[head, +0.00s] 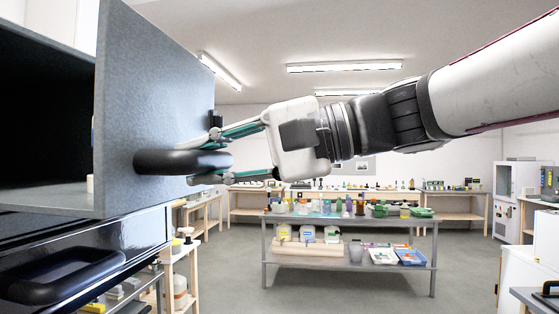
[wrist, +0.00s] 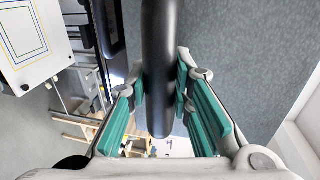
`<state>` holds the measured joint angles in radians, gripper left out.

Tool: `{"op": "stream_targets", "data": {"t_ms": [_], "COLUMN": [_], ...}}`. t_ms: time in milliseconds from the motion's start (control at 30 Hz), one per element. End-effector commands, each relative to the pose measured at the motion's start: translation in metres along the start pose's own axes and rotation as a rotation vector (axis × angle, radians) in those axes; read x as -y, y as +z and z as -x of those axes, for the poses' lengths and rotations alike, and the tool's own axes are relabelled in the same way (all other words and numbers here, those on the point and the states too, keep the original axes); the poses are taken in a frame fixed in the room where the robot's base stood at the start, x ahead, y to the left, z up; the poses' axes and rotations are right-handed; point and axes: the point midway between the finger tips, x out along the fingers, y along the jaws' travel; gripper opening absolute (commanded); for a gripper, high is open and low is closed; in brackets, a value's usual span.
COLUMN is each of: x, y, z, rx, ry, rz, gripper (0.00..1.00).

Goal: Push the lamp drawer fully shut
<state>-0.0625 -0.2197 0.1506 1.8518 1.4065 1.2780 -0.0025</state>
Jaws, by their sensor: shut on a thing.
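A grey panel (head: 150,90) with a black loop handle (head: 165,161) fills the left of the head view. My gripper (head: 207,160) comes from the right and is shut on the handle, one finger above it and one below. In the wrist view the black handle (wrist: 158,60) runs between the teal finger pads, with the grey panel (wrist: 245,50) to the right. Behind the panel is a dark open space with a grey floor (head: 50,198). Below sits a glossy dark front with its own black handle (head: 60,275). No label shows which part is the lamp drawer.
A grey metal table (head: 350,218) with bottles and trays stands further back, with wooden benches (head: 455,207) along the walls. A white cabinet (head: 512,180) is at the right. The floor between is clear.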

Motion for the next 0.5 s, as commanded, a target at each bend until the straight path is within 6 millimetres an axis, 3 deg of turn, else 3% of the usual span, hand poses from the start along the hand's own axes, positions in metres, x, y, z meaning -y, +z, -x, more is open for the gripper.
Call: {"op": "stream_targets", "data": {"t_ms": [267,500], "x": [0.006,0.017], "y": [0.001,0.001], "z": [-0.034,-0.089], "rx": [0.006,0.007], "ry": [0.001,0.000], "rz": [0.002,0.000], "gripper": [0.00,0.00]}}
